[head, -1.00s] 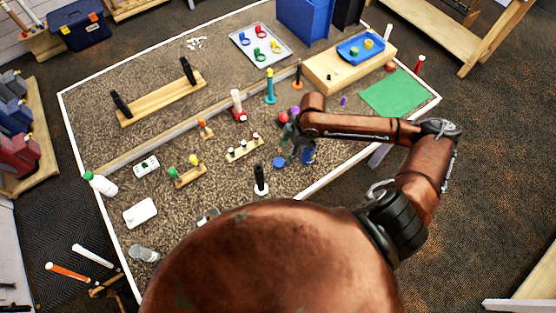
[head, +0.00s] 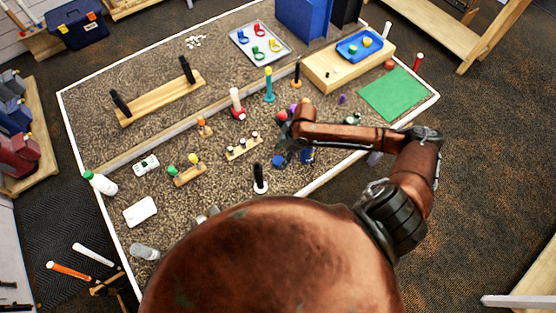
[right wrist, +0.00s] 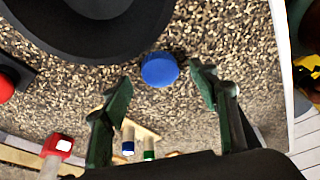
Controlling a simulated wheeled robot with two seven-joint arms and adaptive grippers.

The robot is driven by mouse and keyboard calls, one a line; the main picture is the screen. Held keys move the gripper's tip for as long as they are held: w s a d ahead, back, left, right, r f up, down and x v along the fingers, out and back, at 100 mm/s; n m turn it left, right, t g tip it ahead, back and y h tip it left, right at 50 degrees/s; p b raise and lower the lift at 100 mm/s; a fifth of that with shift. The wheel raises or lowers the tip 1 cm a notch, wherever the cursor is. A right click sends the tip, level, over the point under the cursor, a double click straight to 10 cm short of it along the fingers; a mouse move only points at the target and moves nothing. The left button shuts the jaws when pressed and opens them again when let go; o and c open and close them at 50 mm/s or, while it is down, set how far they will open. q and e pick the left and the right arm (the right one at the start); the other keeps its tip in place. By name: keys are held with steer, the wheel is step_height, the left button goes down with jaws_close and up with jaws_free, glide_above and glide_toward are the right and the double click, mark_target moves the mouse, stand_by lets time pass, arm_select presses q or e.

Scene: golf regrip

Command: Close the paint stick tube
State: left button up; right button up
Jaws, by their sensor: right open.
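A round blue cap (head: 278,161) lies on the speckled table. It also shows in the right wrist view (right wrist: 160,70), just beyond and between the fingertips. A blue upright container (head: 308,156) stands to its right, partly hidden by my right arm; I cannot tell for sure whether it is the paint stick tube. My right gripper (head: 282,148) is right by the cap in the head view. Its two green fingers (right wrist: 160,98) are spread in the right wrist view, with nothing held between them. My left gripper is not seen.
A black post on a white base (head: 260,180) stands left of the cap. A wooden rack with small pegs (head: 243,149) and a red-based white tube (head: 238,104) stand further back. A green mat (head: 398,95) lies at right.

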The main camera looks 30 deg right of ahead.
steer(key=shift+x, duration=0.9)
steer(key=shift+c, duration=0.6)
steer(key=c, duration=0.7)
